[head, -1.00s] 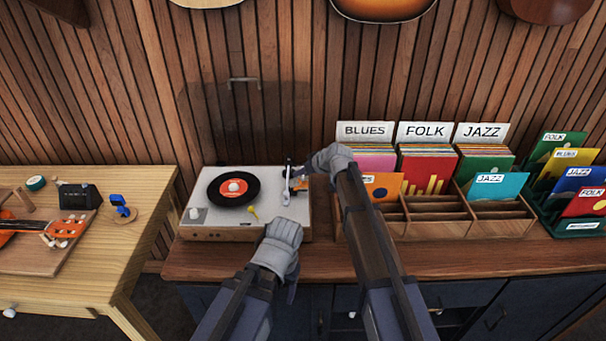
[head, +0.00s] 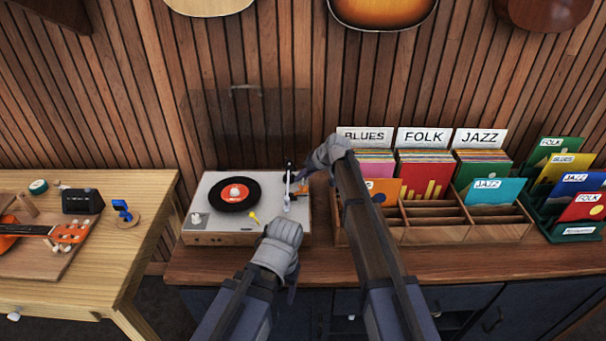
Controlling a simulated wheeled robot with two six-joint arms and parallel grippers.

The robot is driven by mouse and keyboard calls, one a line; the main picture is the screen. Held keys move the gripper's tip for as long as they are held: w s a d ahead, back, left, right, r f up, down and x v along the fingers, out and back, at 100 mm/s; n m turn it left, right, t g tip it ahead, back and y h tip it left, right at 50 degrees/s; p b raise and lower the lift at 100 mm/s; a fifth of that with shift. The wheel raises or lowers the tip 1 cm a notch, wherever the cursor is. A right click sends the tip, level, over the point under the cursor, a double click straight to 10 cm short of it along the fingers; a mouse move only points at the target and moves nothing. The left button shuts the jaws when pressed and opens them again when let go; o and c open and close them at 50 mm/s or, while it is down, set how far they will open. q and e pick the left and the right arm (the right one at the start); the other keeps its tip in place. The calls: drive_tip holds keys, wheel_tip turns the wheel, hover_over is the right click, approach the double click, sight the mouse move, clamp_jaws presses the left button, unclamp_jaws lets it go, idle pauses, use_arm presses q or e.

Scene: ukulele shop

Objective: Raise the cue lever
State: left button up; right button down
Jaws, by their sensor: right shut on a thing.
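The record player (head: 212,222) stands on the wooden counter with a black record (head: 229,197) with an orange label on it. The tonearm (head: 288,187) lies along the right side of its deck. My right gripper (head: 304,178) reaches in from the right and is shut at the tonearm's base end, where the cue lever would be; the lever itself is too small and covered to make out. A small yellow-tipped part (head: 253,217) stands at the deck's front. My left gripper (head: 279,244) is at the player's front right edge; its fingers are hidden.
A wooden record crate (head: 440,232) with BLUES, FOLK and JAZZ dividers stands close to the right of the player. A green rack (head: 577,230) is farther right. A lighter table (head: 105,245) with a ukulele (head: 60,235) stands left. The front counter strip is clear on the right.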

idle(0.3)
drive_tip(key=c, duration=1)
unclamp_jaws()
